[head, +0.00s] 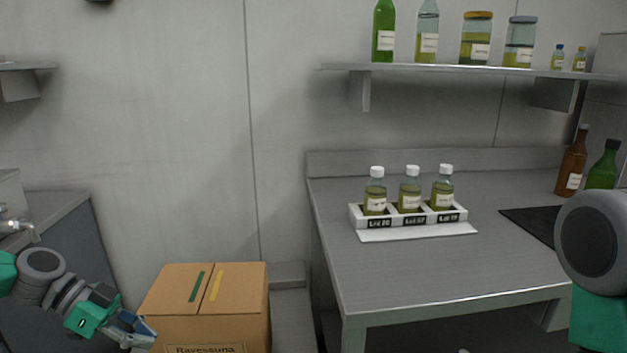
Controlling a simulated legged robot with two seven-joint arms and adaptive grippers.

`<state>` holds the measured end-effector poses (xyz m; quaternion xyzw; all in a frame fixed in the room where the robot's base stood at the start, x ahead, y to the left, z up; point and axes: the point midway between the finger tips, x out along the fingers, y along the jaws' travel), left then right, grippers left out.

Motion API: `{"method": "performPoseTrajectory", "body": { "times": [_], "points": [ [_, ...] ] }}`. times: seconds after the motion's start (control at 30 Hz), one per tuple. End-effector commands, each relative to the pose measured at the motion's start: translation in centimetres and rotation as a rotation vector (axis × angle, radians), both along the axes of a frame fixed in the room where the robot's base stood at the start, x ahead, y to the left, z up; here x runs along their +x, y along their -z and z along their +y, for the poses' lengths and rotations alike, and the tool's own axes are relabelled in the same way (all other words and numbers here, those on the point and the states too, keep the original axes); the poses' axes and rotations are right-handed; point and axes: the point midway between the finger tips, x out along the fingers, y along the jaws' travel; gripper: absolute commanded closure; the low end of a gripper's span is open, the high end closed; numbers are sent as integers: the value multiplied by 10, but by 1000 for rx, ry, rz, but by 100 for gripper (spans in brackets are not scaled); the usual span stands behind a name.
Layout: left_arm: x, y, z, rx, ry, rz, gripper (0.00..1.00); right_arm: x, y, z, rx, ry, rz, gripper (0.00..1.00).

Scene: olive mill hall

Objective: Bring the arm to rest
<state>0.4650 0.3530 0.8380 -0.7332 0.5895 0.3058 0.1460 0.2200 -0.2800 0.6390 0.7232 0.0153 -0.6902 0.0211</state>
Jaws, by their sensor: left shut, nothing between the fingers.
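My left gripper (143,333) is low at the left of the head view. It is shut and empty, just in front of the left side of a closed cardboard box (240,289). I cannot tell whether it touches the box. My right arm shows at the right edge, in front of the table, but its gripper is not in view.
A grey metal table (420,282) holds a white rack (412,221) with three white-capped bottles. A dark mat (524,221), a brown bottle (572,165) and a green bottle (604,168) are at right. A wall shelf (460,69) carries several bottles and jars.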

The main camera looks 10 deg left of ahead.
Motion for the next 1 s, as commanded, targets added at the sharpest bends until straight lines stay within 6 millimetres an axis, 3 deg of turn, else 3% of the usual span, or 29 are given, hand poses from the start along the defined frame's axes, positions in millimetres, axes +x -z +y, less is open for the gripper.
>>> {"method": "performPoseTrajectory", "body": {
  "times": [0.27, 0.37, 0.5, 0.6, 0.8, 1.0],
  "points": [
    [-20, 50, -57, 77, -114, 222, 100, -1, 0, 0, 0, 0, 2, 100],
    [-38, 76, -83, 132, -186, 329, 100, -1, 0, 0, 0, 0, 2, 100],
    [-85, 125, -118, 258, -343, 509, 100, -1, 0, 0, 0, 0, 1, 100],
    [-125, 156, -129, 365, -488, 610, 100, -1, 0, 0, 0, 0, 1, 100],
    [-202, 196, -114, 569, -796, 689, 100, -1, 0, 0, 0, 0, 2, 100],
    [-241, 202, -82, 666, -1024, 640, 100, -1, 0, 0, 0, 0, 2, 100]
  ]
}}
